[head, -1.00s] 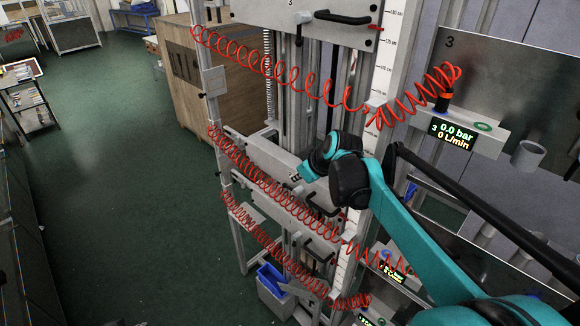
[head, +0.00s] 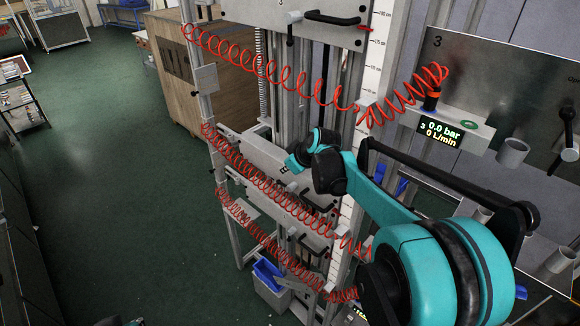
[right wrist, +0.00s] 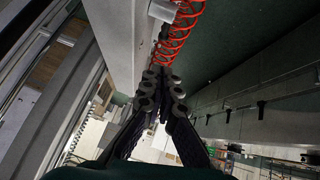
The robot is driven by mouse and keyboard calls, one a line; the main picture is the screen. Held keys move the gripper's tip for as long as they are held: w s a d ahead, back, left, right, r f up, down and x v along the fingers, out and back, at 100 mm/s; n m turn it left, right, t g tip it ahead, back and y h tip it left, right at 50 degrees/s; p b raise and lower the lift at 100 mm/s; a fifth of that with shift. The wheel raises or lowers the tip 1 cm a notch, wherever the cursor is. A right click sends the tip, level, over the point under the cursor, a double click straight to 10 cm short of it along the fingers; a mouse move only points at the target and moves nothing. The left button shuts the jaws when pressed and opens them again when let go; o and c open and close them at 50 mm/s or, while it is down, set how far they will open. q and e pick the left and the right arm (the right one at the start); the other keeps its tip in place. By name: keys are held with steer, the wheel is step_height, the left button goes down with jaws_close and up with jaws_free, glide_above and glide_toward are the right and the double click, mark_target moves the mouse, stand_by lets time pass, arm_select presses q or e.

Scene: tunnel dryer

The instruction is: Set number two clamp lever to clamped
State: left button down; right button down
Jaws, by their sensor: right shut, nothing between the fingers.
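My right gripper (right wrist: 161,84) shows in the right wrist view with its dark fingers together and nothing between them. It points toward a red coiled hose (right wrist: 181,30) beside a grey beam. In the head view my teal and black right arm reaches to the middle grey carriage plate (head: 262,157) of the frame, and its wrist covers part of that plate. The number two clamp lever cannot be made out; the arm may hide it. The upper plate, marked 3 (head: 345,32), carries a small grey lever (head: 294,18) and a black handle (head: 335,17).
Red coiled hoses (head: 265,78) hang across the frame at several heights. A display (head: 440,131) reads 0.0 bar and 0 L/min at the right. A blue-lined bin (head: 270,287) stands low by the frame. Green floor at the left is clear.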

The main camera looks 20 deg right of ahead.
mark_target(280, 182)
steer(key=shift+w+d+f, duration=0.1)
steer(key=shift+w+f, duration=0.35)
steer(key=shift+f, duration=0.7)
steer(key=shift+w+d+f, duration=0.1)
steer(key=shift+w+f, duration=0.3)
steer(key=shift+f, duration=0.8)
steer(key=shift+w+f, duration=0.45)
steer(key=shift+f, duration=0.7)
